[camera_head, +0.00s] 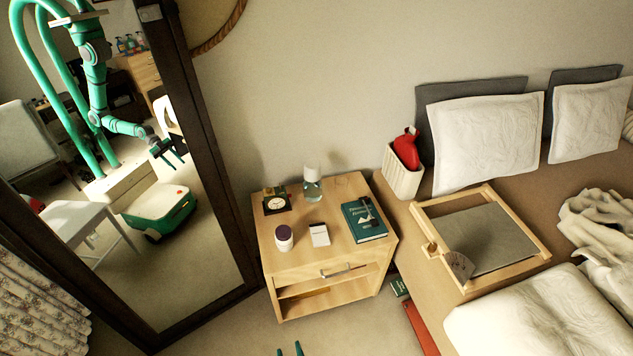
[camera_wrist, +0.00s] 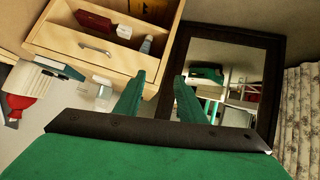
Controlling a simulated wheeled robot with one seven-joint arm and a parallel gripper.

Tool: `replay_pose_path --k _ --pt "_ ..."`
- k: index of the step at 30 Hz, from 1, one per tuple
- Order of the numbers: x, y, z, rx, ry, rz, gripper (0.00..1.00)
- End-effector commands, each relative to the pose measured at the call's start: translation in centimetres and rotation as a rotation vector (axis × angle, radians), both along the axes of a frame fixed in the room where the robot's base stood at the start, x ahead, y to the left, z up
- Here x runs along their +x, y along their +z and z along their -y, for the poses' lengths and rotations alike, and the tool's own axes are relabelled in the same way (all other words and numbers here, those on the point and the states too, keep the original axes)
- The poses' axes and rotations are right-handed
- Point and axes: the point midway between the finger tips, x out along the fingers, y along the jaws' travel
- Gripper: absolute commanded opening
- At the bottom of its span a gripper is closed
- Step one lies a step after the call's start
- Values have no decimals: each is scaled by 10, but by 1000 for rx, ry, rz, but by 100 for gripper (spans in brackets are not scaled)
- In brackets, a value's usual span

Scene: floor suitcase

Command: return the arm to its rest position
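My gripper (camera_head: 290,351) shows only as two green fingertips at the bottom edge of the head view. In the wrist view my gripper (camera_wrist: 160,92) has its two green fingers spread apart, with nothing between them. The tall dark-framed mirror (camera_head: 205,110) reflects my green arm, bent and hanging out in front of my body, with the gripper at its end. Most of the arm itself is outside the head view.
A wooden nightstand (camera_head: 300,264) holds a clock (camera_head: 275,202), a bottle (camera_head: 312,187), a jar (camera_head: 284,238) and a dark green book (camera_head: 364,219). A white bin (camera_head: 402,180) with a red item and a bed with a wooden tray (camera_head: 520,262) stand right.

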Motion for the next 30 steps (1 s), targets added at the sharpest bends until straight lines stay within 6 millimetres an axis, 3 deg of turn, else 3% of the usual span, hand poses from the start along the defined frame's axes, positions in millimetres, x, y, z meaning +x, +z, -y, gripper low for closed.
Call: replay_pose_path --k 1,8,15,22,26,30 --pt "-17 8 7 11 -33 16 36" --pt "-75 65 38 76 -177 131 36" --pt "-127 144 63 150 -279 263 36" --pt "-157 214 75 218 -318 370 36" --pt "-164 234 77 238 -324 399 36" --pt "-166 240 78 246 -325 409 36"
